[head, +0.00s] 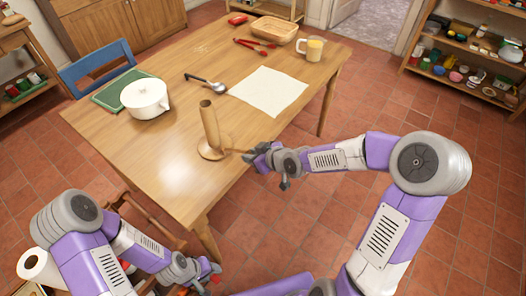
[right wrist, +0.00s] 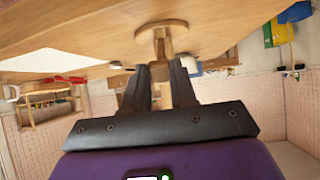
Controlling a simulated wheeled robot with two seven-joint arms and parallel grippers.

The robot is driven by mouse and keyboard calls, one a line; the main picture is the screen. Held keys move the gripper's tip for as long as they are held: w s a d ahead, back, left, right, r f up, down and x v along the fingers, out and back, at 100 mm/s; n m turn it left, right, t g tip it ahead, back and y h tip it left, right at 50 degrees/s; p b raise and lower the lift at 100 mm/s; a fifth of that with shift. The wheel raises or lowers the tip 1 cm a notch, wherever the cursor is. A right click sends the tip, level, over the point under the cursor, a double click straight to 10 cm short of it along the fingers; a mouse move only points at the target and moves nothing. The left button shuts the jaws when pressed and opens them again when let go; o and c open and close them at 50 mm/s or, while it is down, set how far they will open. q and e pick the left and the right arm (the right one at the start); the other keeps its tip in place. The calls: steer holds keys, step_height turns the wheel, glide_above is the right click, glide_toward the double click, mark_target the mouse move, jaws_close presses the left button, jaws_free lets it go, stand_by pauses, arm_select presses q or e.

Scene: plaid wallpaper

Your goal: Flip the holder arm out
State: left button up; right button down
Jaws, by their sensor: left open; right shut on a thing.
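The wooden holder (head: 210,130) stands upright near the table's front right edge, with a thick post on a round base. A short wooden piece, likely its arm, sticks out low on the right towards my right gripper (head: 252,156). The right wrist view, tilted upside down, shows the holder's round base (right wrist: 162,27) and a wooden part between the dark fingers (right wrist: 160,88). My right gripper is shut on this part, which the fingers partly hide. My left gripper (head: 208,274) is open, low in front of the table and away from the holder.
A paper roll (head: 33,263) is at lower left.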

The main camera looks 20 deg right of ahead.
steer(key=shift+s+f, duration=0.1)
steer(key=shift+f, duration=0.1)
stand_by(0.4)
steer(key=c, duration=0.9)
jaws_free()
steer(key=shift+d, duration=0.1)
steer(key=shift+p+v, duration=2.55)
steer(key=shift+v, duration=1.2)
steer(key=shift+f, duration=0.1)
